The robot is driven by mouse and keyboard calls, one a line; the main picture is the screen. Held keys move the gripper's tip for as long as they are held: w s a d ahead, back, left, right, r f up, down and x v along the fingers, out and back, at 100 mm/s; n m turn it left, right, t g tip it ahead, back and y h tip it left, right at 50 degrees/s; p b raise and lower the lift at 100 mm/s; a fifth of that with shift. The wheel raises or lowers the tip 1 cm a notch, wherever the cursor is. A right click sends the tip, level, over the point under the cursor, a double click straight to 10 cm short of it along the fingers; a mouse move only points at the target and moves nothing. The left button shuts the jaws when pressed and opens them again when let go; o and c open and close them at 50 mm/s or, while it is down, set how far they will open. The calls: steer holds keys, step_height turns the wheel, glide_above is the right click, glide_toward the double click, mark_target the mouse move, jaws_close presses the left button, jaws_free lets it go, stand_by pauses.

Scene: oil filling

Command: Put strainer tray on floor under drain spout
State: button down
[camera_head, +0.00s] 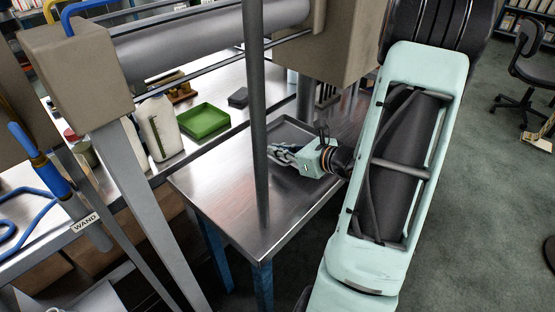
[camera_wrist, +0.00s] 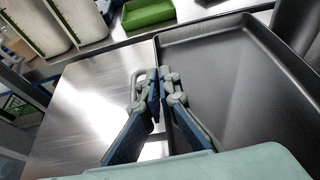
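A dark grey rectangular tray, which I take as the strainer tray (camera_wrist: 245,85), lies on a steel table. It also shows in the head view (camera_head: 291,133), partly behind my arm and a post. My gripper (camera_wrist: 159,98) is at the tray's left side, with one finger on each side of its raised rim. The fingers are close together and look shut on the rim. In the head view my gripper (camera_head: 283,156) is low over the tabletop at the tray's near edge. I cannot make out a drain spout.
The steel table (camera_head: 225,190) has bare top left of the tray. A vertical grey post (camera_head: 256,110) stands close before my gripper. A white jug (camera_head: 159,128) and green tray (camera_head: 203,121) stand on a bench behind. Open green-grey floor (camera_head: 480,190) lies right.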

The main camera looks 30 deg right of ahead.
mark_target(282, 159)
steer(key=shift+w+f, duration=0.1)
steer(key=shift+f, duration=1.5)
steer(key=shift+f+b, duration=0.15)
steer(key=shift+b, duration=0.25)
steer(key=c, duration=2.2)
jaws_free()
steer(key=shift+o, duration=0.2)
